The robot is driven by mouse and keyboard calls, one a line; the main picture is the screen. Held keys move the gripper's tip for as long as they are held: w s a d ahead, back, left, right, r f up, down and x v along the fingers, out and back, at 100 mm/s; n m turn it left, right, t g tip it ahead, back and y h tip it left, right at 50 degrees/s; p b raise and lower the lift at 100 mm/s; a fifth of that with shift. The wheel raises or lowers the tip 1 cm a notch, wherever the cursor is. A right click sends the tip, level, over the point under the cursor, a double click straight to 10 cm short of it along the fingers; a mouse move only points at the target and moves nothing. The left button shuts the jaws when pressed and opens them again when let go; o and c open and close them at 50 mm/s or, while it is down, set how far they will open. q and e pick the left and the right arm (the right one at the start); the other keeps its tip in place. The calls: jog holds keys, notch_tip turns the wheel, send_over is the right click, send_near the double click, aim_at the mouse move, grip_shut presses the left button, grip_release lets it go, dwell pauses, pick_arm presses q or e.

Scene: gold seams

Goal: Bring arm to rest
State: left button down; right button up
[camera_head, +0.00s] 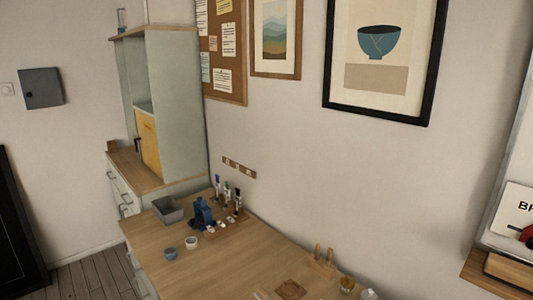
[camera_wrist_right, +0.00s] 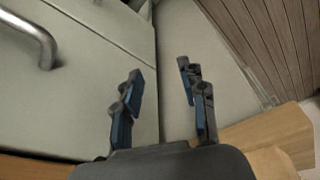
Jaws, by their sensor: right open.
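My right gripper (camera_wrist_right: 162,88) shows in the right wrist view. Its two dark fingers with blue pads stand apart, with nothing between them. Beyond the fingers are pale cabinet fronts (camera_wrist_right: 95,75); I see no contact with them. Neither gripper shows in the head view, and my left gripper is in no view.
In the head view a wooden worktop (camera_head: 220,258) holds a grey bin (camera_head: 168,211), a dark blue device (camera_head: 203,214), small cups (camera_head: 170,252) and several upright tools. A tall cabinet (camera_head: 178,100) stands behind. A metal handle (camera_wrist_right: 42,40) juts out at the right wrist view's upper left.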

jog(key=s+d+f+b, duration=0.1)
jog(key=s+f, duration=0.8)
jog(key=f, duration=0.5)
jog(key=s+d+f+g+b, duration=0.1)
jog(key=s+d+f+b, duration=0.1)
jog(key=s+f, duration=0.7)
notch_tip(320, 180, down, 5)
jog(key=shift+s+r+g, duration=0.1)
jog(key=shift+s+g, duration=0.1)
jog(key=shift+g, duration=0.1)
jog(key=shift+d, duration=0.1)
